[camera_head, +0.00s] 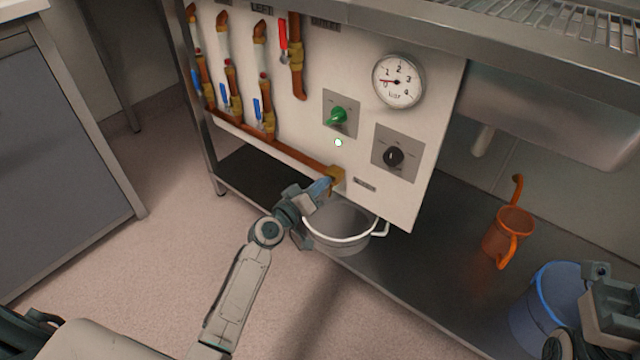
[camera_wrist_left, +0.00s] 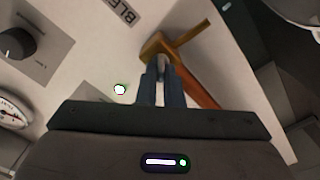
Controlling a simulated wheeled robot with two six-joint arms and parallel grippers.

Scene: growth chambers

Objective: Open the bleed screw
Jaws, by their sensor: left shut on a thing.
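The bleed fitting is a brass piece (camera_head: 336,178) at the right end of the copper pipe low on the white panel. It also shows in the left wrist view (camera_wrist_left: 158,45), beside a partly cut-off label starting "BLE" (camera_wrist_left: 122,12). My left gripper (camera_head: 320,188) is at this fitting, with its blue fingers (camera_wrist_left: 160,80) shut on the small pale bleed screw (camera_wrist_left: 161,64). The fingers hide most of the screw, so its turn cannot be told. My right gripper (camera_head: 600,290) is partly in view at the lower right, away from the panel.
A pot (camera_head: 345,240) stands on the shelf under the fitting.

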